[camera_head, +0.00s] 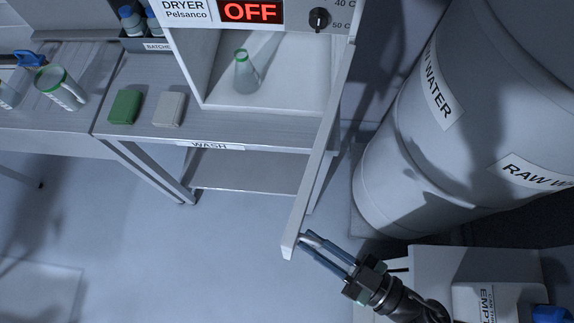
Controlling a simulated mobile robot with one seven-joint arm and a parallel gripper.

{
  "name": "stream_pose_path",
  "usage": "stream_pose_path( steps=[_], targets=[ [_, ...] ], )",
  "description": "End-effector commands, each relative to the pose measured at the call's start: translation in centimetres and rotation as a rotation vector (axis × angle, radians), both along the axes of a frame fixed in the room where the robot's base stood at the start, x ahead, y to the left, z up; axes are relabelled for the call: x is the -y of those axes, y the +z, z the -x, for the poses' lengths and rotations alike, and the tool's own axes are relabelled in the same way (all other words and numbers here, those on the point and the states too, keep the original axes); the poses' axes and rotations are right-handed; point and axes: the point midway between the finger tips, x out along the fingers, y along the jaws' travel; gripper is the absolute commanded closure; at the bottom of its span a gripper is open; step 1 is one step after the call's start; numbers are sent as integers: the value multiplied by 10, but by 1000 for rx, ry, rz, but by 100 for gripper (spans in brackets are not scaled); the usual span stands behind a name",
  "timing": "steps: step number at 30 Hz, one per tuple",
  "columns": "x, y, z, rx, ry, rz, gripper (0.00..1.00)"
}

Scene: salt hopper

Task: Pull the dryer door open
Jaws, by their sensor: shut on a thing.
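The dryer (195,60) stands on the wash bench, with a red OFF display (252,11) and a dial above its opening. Its door (318,165) stands wide open, swung out toward me from the right side and seen nearly edge-on. A conical flask (245,75) with a green rim stands inside. My gripper (308,240) is at the door's free near end and is shut on its handle, which is mostly hidden between the fingers and behind the door edge.
A white box-like surface (430,265) and a container labelled EMPT (500,300) lie below right. Green and pale blocks sit on the wash bench (150,132). The floor (190,250) left of the door is clear.

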Motion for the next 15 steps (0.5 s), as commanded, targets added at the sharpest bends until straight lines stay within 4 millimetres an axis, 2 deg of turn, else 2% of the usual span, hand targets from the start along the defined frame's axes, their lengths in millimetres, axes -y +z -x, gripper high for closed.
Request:
stream_pose_path(
  steps=[1, 6, 15],
  targets=[
    [8, -6, 2, -10, -5, 7, 100],
    [22, -4, 4, -9, -7, 7, 100],
    [27, -1, 5, -6, -8, 6, 100]
  ],
)
